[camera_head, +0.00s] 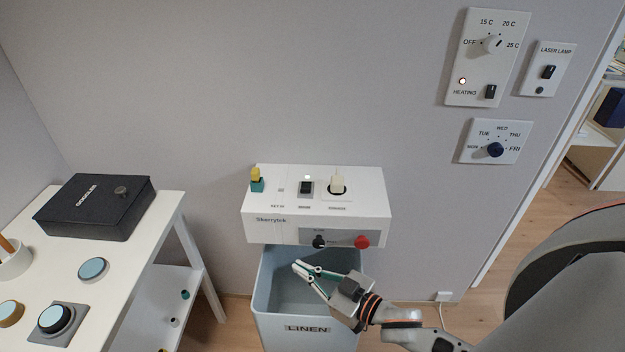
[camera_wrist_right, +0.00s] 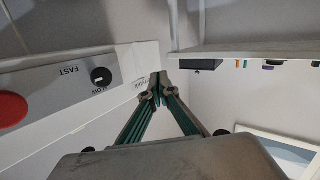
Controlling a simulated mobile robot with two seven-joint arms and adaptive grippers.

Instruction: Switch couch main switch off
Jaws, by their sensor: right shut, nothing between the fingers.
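The white couch control box (camera_head: 315,226) is mounted on the wall at centre in the head view. Its top carries a black rocker switch (camera_head: 306,187) with a lit white light above it; the small labels are too blurred to read. A yellow and green key-like piece (camera_head: 257,180) is at its left, and a cream lever (camera_head: 338,180) in a black slot at its right. My right gripper (camera_head: 297,265) is shut and empty, below the box's front face and over the bin. Its fingertips (camera_wrist_right: 159,92) meet in the wrist view. My left gripper is out of view.
A bin marked LINEN (camera_head: 307,329) stands below the box. A white table (camera_head: 130,253) with a black case (camera_head: 97,206) is at left. Heating (camera_head: 487,75), lamp and weekday panels are on the wall at right.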

